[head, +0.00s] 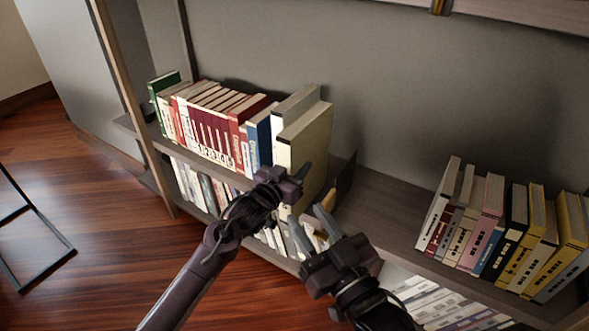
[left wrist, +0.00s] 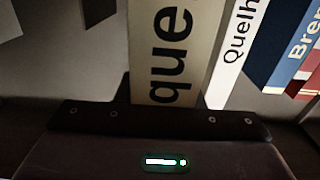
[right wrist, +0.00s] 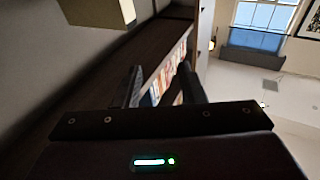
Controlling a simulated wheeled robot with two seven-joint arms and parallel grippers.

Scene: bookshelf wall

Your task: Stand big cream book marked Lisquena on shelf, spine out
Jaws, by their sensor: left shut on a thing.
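The big cream book (head: 308,143) is upright at the right end of the left row of books, its spine facing outward. In the left wrist view its spine (left wrist: 162,45) shows large dark letters reading "que". My left gripper (head: 292,182) is shut on the book's lower spine side; its fingertips are mostly hidden. My right gripper (head: 316,224) is lower and to the right, in front of the shelf edge. Its fingers stand apart with nothing between them, as the right wrist view (right wrist: 162,85) also shows.
A white book marked Quelh (left wrist: 233,50) and a blue book (head: 258,140) stand left of the cream book. A thin dark upright panel (head: 344,182) stands just right of it. Bare shelf lies between this and the right book row (head: 490,235). A lower shelf holds more books.

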